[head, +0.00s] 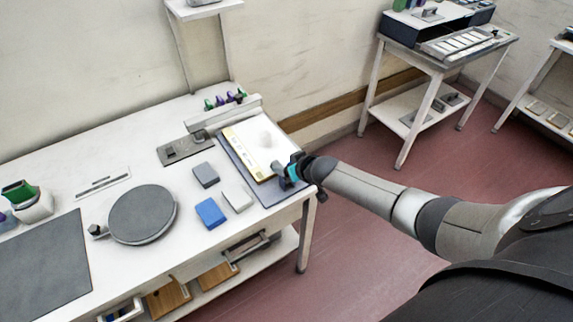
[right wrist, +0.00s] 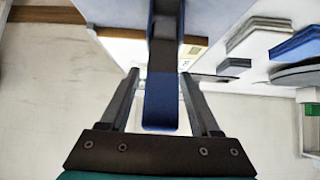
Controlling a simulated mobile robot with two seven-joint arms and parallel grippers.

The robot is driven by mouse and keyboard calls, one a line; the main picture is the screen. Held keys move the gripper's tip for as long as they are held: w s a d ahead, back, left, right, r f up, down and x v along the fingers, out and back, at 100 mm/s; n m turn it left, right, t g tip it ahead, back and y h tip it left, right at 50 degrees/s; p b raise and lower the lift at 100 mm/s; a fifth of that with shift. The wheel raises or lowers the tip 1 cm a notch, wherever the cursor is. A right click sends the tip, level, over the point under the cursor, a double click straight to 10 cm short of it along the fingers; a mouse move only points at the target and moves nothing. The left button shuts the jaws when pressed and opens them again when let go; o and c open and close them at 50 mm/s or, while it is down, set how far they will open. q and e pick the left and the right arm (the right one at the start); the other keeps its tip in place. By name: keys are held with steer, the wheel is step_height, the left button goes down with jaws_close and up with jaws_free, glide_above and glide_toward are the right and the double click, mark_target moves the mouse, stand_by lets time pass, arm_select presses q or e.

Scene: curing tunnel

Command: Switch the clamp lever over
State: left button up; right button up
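My right gripper (head: 278,172) reaches in from the right, at the right edge of a dark board (head: 270,188) that bears a yellow-edged white sheet (head: 258,143). In the right wrist view, a dark blue bar (right wrist: 160,85), which may be the clamp lever, runs down between the two fingers of my right gripper (right wrist: 160,78). Gaps show on both sides of the bar, so the fingers look open around it, not closed on it. In the head view I cannot make out the lever; the gripper covers that spot. My left gripper is out of view.
Grey (head: 206,175), white (head: 238,197) and blue (head: 211,213) blocks lie left of the board. A round grey disc (head: 142,214) and a grey plate (head: 187,150) lie further left. A white rail (head: 225,117) stands behind the board. Open floor (head: 350,215) lies right of the table.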

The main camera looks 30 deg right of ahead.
steer(key=shift+s+r, duration=0.1)
steer(key=shift+s+r, duration=0.15)
steer(key=shift+s, duration=0.05)
steer(key=p+v, duration=0.3)
steer(key=v, duration=1.1)
steer(key=shift+s+r+p, duration=0.2)
steer(key=shift+p, duration=0.2)
steer(key=shift+d, duration=0.15)
steer(key=s+d+f+g+b, duration=0.1)
steer(key=s+f+b, duration=0.3)
steer(key=f, duration=0.6)
steer(key=s+f+g+h+b, duration=0.1)
steer(key=s+f+g+b, duration=0.2)
steer(key=f, duration=0.8)
steer(key=s+d+f+b, duration=0.1)
steer(key=s+f+b, duration=0.35)
steer(key=f, duration=0.55)
steer(key=s+a+f+g+b, duration=0.2)
steer(key=s+a+f+b, duration=0.2)
steer(key=s+f, duration=0.7)
steer(key=s+a+f+n+g+b, duration=0.1)
steer(key=s+a+f+g+b, duration=0.2)
steer(key=s+a+f, duration=0.4)
steer(key=s+f+b, duration=0.1)
steer(key=s+f, duration=0.3)
steer(key=s, duration=0.3)
steer(key=shift+s+a+f+n+b, duration=0.25)
steer(key=shift+f+n+b, duration=0.05)
steer(key=shift+b, duration=0.1)
